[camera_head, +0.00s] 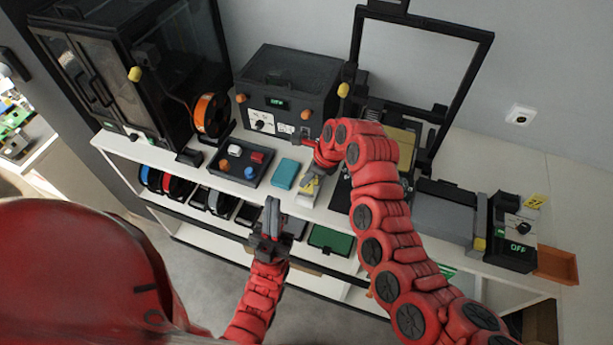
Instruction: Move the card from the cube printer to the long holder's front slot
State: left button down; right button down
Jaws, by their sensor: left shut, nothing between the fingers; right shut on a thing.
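The cube printer (290,88) is a black box at the back of the shelf top, with a lit green display, a dial and orange knobs. My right gripper (309,144) is at the lower right of its front face, by a small dark slot area. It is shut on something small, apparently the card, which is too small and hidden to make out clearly. My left gripper (273,212) is shut and empty, pointing up in front of the shelf edge. A pale holder with a yellow label (309,187) lies below the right gripper; I cannot tell whether it is the long holder.
A dark tray (240,163) with coloured knobs and a teal box (286,174) stand left of the pale holder. An orange spool (210,115) is beside the large black enclosure (110,75). An open-frame printer (490,40) stands behind my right arm. An orange bin (556,266) is far right.

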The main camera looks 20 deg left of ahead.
aim_at(307, 191)
jog(key=shift+f, duration=0.25)
jog(key=shift+f+b, duration=0.6)
jog(key=shift+f, duration=0.9)
jog(key=c, duration=0.8)
grip_release()
jog(key=shift+r, duration=0.1)
